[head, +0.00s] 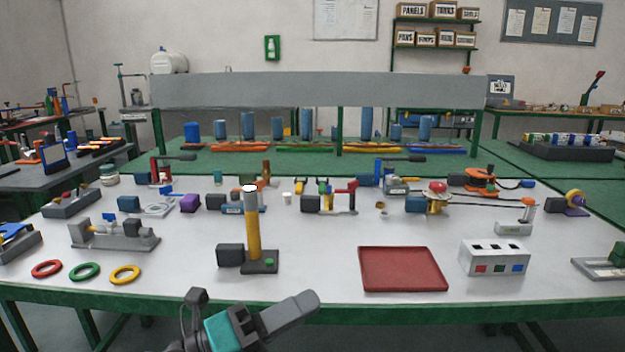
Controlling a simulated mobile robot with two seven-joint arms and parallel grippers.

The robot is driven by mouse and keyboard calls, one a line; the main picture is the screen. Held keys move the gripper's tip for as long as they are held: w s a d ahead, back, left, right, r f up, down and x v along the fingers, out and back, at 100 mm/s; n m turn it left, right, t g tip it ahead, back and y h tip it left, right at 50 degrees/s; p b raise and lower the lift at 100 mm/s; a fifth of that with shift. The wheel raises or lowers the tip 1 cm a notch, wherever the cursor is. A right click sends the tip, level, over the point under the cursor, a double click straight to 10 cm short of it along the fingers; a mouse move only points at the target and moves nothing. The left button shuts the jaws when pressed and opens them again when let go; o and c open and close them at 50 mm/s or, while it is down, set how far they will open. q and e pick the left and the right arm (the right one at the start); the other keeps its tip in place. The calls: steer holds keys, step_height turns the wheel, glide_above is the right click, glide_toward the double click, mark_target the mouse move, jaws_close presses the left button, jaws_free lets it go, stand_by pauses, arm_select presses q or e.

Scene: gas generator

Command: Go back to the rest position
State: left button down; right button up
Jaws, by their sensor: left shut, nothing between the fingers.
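My left gripper (302,302) shows at the bottom of the head view, left of centre, with its teal and dark grey wrist behind it. It points up and to the right, and its fingers are shut with nothing between them. It appears in front of the table's green front edge and overlaps it in the picture. It is apart from the objects on the tabletop. My right gripper is not in view.
The white table (330,282) holds a yellow post on a black base (254,235), a red tray (402,270), a white box with coloured squares (494,258) and red, green and yellow rings (125,272). Many small devices stand farther back. The front middle strip is clear.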

arm_select(q)
steer(key=a+f+n+t+y, duration=0.45)
steer(key=f+n+y, duration=0.2)
steer(key=n, duration=0.55)
steer(key=a+f+n+t+y, duration=0.3)
steer(key=a+f+n+y, duration=0.35)
steer(key=n, duration=0.55)
steer(key=s+a+f+n+g+y, duration=0.1)
steer(key=s+f+n+g, duration=0.2)
steer(key=s+f+n, duration=0.4)
steer(key=s+a+f+n+g+y, duration=0.1)
steer(key=s+f+n+g+y, duration=0.2)
steer(key=f, duration=0.6)
step_height(320, 180, up, 9)
steer(key=s+a+m+p, duration=0.1)
steer(key=s+a+p, duration=0.1)
steer(key=p, duration=1)
steer(key=shift+a, duration=0.45)
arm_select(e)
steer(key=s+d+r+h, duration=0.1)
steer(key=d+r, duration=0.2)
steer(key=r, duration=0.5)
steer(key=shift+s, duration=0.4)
arm_select(q)
steer(key=shift+w+r, duration=0.1)
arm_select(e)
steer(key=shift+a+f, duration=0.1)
